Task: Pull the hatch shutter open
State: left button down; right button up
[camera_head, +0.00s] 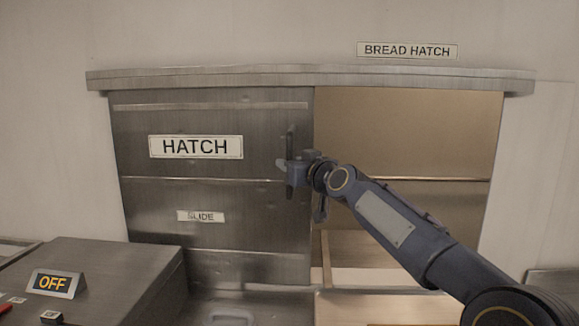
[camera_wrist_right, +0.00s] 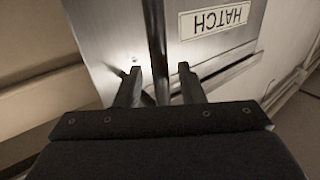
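The hatch shutter (camera_head: 215,212) is a dark metal panel labelled HATCH and SLIDE, standing over the left part of the wall opening. The right part of the opening (camera_head: 410,135) is uncovered. The shutter's upright bar handle (camera_head: 291,141) is at its right edge. My right gripper (camera_head: 289,170) is at this handle. In the right wrist view, the handle bar (camera_wrist_right: 155,35) passes between the fingers of my right gripper (camera_wrist_right: 159,75), with gaps visible on both sides. The fingers are apart. My left gripper is not in view.
A metal rail (camera_head: 300,78) runs above the hatch, under a BREAD HATCH sign (camera_head: 407,50). A metal box (camera_head: 105,280) with an OFF sign (camera_head: 54,283) stands at the lower left. Pale boards (camera_head: 375,250) show within the opening, behind my right arm.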

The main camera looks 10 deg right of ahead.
jog(key=b+v, duration=0.2)
jog(key=v, duration=0.4)
jog(key=shift+s, duration=0.15)
jog(key=s+d+f+m+g, duration=0.1)
jog(key=s+f+m+g, duration=0.1)
jog(key=s+f, duration=1)
jog(key=s+d+f+m+g+h, duration=0.1)
jog(key=s+f+g, duration=0.4)
jog(key=s+f, duration=0.7)
jog(key=s+d+f+m+g+h, duration=0.1)
jog(key=s+f+g, duration=0.3)
jog(key=s+f, duration=0.8)
jog(key=s+d+m, duration=0.1)
jog(key=s, duration=0.4)
jog(key=shift+s+f+m, duration=0.25)
jog(key=shift+f+m, duration=0.05)
